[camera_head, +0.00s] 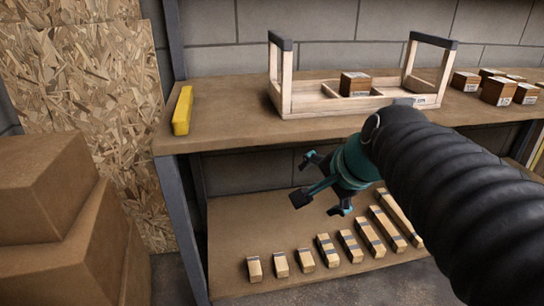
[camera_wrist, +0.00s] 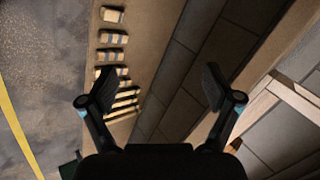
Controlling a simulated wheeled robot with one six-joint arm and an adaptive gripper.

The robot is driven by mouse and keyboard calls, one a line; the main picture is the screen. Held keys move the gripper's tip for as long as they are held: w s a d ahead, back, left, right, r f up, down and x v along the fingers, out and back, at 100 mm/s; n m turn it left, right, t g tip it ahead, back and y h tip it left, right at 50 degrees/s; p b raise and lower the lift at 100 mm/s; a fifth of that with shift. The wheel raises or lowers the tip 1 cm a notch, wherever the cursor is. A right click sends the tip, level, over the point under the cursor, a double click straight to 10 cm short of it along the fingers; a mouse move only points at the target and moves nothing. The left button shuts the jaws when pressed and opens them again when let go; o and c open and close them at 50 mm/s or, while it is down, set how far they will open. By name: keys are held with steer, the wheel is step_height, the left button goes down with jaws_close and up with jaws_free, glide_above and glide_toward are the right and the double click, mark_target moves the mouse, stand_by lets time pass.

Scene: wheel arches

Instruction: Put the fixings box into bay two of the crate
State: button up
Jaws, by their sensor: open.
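The crate (camera_head: 345,103) is a pale wooden frame with dark-topped end handles, standing on the upper shelf. A small brown box (camera_head: 355,84) with a white label sits in it, seemingly in its middle compartment; I cannot tell whether this is the fixings box. Similar labelled boxes (camera_head: 497,90) stand on the shelf right of the crate. My gripper (camera_head: 318,183) is open and empty, below and in front of the upper shelf's edge, apart from the crate. In the wrist view my gripper (camera_wrist: 152,88) has its fingers spread, and pale wooden bars (camera_wrist: 262,103) show at right.
Several banded wooden blocks (camera_head: 327,249) lie in a row on the lower shelf (camera_head: 228,230). A yellow bar (camera_head: 183,110) lies at the upper shelf's left end. A shelf post (camera_head: 180,215) and stacked cartons (camera_head: 45,190) stand at left.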

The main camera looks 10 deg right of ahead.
steer(key=s+a+f+n+g+h, duration=0.1)
steer(key=s+f+n+g, duration=0.1)
steer(key=s+f+n, duration=0.7)
steer(key=s+n, duration=0.1)
steer(key=n, duration=0.2)
steer(key=shift+s+h, duration=0.2)
steer(key=shift+h, duration=0.1)
